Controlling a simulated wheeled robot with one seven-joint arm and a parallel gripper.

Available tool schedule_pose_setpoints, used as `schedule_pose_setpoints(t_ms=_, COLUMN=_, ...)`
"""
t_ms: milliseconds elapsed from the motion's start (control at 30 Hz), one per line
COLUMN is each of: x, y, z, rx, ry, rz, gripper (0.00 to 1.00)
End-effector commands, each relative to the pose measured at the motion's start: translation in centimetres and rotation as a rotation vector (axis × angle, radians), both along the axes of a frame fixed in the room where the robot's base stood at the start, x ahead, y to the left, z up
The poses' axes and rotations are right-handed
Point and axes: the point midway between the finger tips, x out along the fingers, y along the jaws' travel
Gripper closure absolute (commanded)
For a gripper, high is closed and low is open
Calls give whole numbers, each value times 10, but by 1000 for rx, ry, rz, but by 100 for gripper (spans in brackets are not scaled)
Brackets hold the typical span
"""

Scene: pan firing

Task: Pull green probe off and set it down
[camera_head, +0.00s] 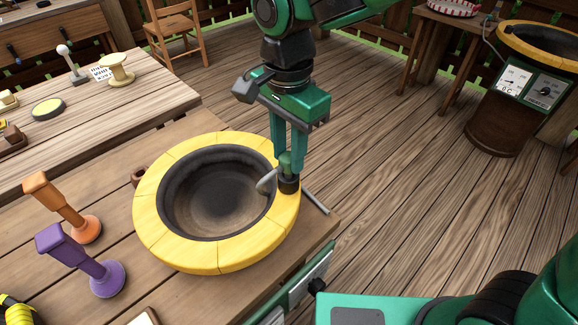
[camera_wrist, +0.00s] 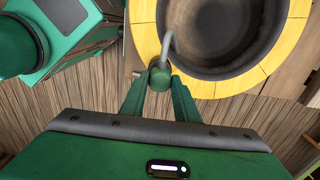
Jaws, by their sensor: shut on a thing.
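The green probe (camera_head: 286,160) is at the right rim of the yellow-rimmed pan (camera_head: 165,228). My gripper (camera_head: 288,168) points down from above with its fingers closed around the probe's green body. A grey bent rod (camera_head: 266,182) reaches from the probe over the rim towards the dark bowl. In the wrist view the probe's rounded green end (camera_wrist: 160,78) sits between my fingertips, and the grey rod (camera_wrist: 168,45) curves over the rim. A dark round piece (camera_head: 289,184) shows just below my fingertips. Whether the probe still touches the rim is unclear.
An orange holder (camera_head: 62,205) and a purple holder (camera_head: 85,262) stand left of the pan on the wooden table. A grey bar (camera_head: 316,202) lies near the table's right edge. Another yellow-rimmed pan (camera_head: 545,45) with dials stands at the far right.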

Motion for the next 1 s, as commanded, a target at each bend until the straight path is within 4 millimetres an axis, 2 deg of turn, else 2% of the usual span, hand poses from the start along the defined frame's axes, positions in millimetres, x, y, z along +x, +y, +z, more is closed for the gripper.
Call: schedule_pose_setpoints(t_ms=1000, x=0, y=0, z=26, rx=1, ry=-1, rz=0, gripper=100)
